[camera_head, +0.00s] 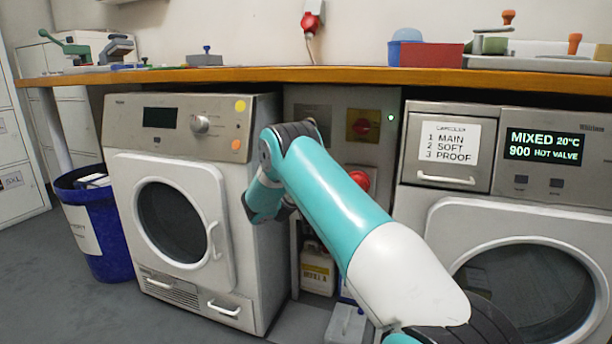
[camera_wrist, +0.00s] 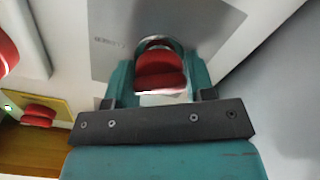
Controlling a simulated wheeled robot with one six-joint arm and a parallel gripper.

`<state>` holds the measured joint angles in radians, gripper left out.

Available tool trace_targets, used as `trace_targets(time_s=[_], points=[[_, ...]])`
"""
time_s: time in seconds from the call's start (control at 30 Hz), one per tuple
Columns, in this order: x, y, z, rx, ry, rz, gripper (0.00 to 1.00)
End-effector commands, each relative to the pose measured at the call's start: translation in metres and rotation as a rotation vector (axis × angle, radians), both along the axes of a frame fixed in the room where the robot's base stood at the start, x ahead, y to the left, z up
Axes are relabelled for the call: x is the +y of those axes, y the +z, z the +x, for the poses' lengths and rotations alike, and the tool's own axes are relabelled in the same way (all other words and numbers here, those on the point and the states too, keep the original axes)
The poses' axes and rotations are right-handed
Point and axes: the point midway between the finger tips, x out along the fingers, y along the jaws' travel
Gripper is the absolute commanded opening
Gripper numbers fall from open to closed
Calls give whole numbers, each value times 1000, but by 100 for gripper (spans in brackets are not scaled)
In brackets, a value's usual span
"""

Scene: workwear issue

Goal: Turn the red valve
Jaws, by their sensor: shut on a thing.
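In the wrist view, my gripper (camera_wrist: 160,76) has its two teal fingers on either side of a red handle (camera_wrist: 160,68), shut on it. The handle, which looks like the red valve, sits on a grey plate (camera_wrist: 110,52) with small lettering, too blurred to read. In the head view, part of the grey plate (camera_head: 312,112) shows on the panel between the two machines. My arm hides the handle and my gripper there. How far the valve is turned, I cannot tell.
A red switch on a yellow plate (camera_head: 351,118) and a round red knob (camera_head: 361,180) are close to the right of the grey plate. A washer (camera_head: 212,165) stands left, another machine (camera_head: 420,212) right. A wooden worktop (camera_head: 270,75) runs above.

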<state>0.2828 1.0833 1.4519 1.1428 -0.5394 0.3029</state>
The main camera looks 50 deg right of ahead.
Motion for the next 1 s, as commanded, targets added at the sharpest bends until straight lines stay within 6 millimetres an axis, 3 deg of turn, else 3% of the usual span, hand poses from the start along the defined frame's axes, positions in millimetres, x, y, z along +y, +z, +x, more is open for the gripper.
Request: trace_targets(time_s=[1.0], points=[[1,-1,2,829,1,-343,25]])
